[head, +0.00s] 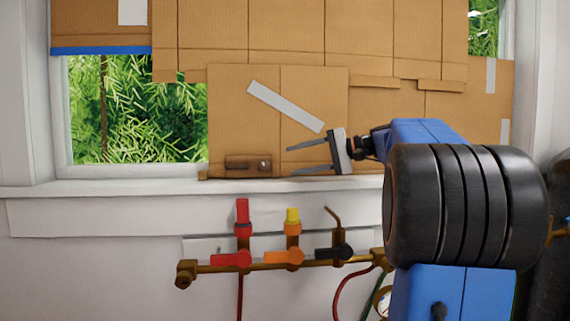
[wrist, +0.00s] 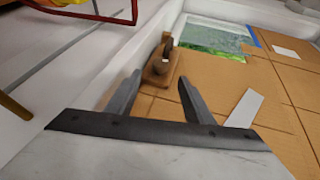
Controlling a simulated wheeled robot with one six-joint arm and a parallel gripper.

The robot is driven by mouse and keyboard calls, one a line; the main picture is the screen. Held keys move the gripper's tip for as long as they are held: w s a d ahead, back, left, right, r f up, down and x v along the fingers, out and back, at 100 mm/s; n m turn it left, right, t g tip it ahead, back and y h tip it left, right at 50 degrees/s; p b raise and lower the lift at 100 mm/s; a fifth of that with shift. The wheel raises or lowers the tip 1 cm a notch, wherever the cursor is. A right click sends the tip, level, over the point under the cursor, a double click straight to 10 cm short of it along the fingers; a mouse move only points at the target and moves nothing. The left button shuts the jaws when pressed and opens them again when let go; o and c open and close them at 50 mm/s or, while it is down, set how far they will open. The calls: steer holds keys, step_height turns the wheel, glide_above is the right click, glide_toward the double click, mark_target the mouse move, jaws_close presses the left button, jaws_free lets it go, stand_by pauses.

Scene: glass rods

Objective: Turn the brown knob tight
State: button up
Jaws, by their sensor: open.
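A brown fitting with a knob (head: 263,165) sits low at the window, just above the sill, against the cardboard. In the wrist view the brown knob (wrist: 167,44) stands on a flat brown base (wrist: 158,77), beyond the fingertips. My gripper (head: 290,161) is to the right of the fitting in the head view, its two fingers pointing left toward it with a gap between. In the wrist view my gripper (wrist: 159,78) is open and empty, and the fitting shows between and beyond the fingers. Nothing is touched.
Cardboard sheets (head: 400,40) cover most of the window behind the fitting. The white sill (head: 110,190) runs below it. A brass pipe (head: 210,268) with red, orange and black valve handles is lower on the wall. Space left of the gripper is clear up to the fitting.

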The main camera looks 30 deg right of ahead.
steer(key=v, duration=0.8)
steer(key=shift+s, duration=0.1)
steer(key=n+g+h, duration=0.5)
steer(key=g+h, duration=0.1)
steer(key=h, duration=0.5)
glide_toward(266, 163)
steer(key=x, duration=0.9)
steer(key=shift+a, duration=0.1)
stand_by(0.4)
steer(key=c, duration=1)
